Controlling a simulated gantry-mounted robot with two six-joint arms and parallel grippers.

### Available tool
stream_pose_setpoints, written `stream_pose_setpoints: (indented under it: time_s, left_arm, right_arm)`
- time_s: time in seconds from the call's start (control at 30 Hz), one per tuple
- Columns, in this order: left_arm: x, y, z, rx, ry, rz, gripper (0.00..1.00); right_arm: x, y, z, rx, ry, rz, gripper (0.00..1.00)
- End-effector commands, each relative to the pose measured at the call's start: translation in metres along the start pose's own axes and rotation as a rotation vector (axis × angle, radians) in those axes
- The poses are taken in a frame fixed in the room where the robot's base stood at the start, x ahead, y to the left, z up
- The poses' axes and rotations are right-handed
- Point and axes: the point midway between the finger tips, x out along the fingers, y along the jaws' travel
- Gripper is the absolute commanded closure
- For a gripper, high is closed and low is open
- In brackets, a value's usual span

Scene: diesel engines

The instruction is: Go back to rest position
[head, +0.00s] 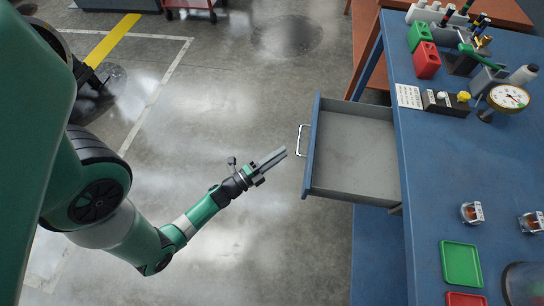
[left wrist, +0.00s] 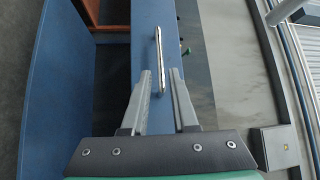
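My left gripper (head: 278,156) is in the middle of the head view, over the floor just left of the open drawer (head: 350,152). In the left wrist view its two fingers (left wrist: 160,72) are apart with nothing held between them. The drawer's silver handle (head: 302,140) shows just beyond the fingertips, and also in the left wrist view (left wrist: 158,50). The gripper appears clear of the handle. The drawer is pulled out and looks empty. My right gripper is not in view.
A blue workbench (head: 425,180) stands at the right, carrying a dial gauge (head: 508,97), a green tray (head: 461,263), a red tray (head: 465,299) and red and green boxes. The floor (head: 230,90) left of the drawer is clear.

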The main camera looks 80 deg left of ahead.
Motion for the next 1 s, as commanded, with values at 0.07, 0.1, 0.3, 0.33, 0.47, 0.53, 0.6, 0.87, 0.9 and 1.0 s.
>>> stream_pose_setpoints:
  time_s: [0.07,0.1,0.3,0.33,0.47,0.53,0.6,0.87,0.9,1.0]
  left_arm:
    - [-0.016,-0.002,0.001,-0.001,-0.006,0.002,0.73]
    - [-0.023,-0.002,0.001,0.000,-0.006,0.001,0.73]
    - [-0.036,0.000,-0.001,-0.002,0.000,0.000,0.73]
    - [-0.037,0.000,-0.001,-0.002,0.001,0.000,0.73]
    - [-0.036,0.000,-0.001,-0.002,0.002,-0.001,0.73]
    - [-0.036,0.000,-0.001,-0.002,0.002,-0.001,0.73]
    - [-0.036,0.000,-0.001,-0.002,0.002,-0.001,0.73]
    - [-0.035,-0.002,-0.003,-0.002,0.010,0.000,0.73]
    - [-0.033,-0.004,-0.009,-0.004,0.027,0.000,0.73]
    - [-0.005,-0.029,-0.027,0.013,0.113,-0.046,0.73]
  right_arm:
    - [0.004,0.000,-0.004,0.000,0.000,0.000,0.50]
    - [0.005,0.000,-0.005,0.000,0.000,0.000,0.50]
    - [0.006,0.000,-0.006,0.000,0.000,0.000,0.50]
    - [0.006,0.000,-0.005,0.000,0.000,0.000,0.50]
    - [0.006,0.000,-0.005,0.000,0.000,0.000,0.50]
    - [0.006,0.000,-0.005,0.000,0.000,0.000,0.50]
    - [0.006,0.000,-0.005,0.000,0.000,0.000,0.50]
    - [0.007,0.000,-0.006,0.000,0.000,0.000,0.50]
    - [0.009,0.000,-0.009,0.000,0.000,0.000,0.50]
    - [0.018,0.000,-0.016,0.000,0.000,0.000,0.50]
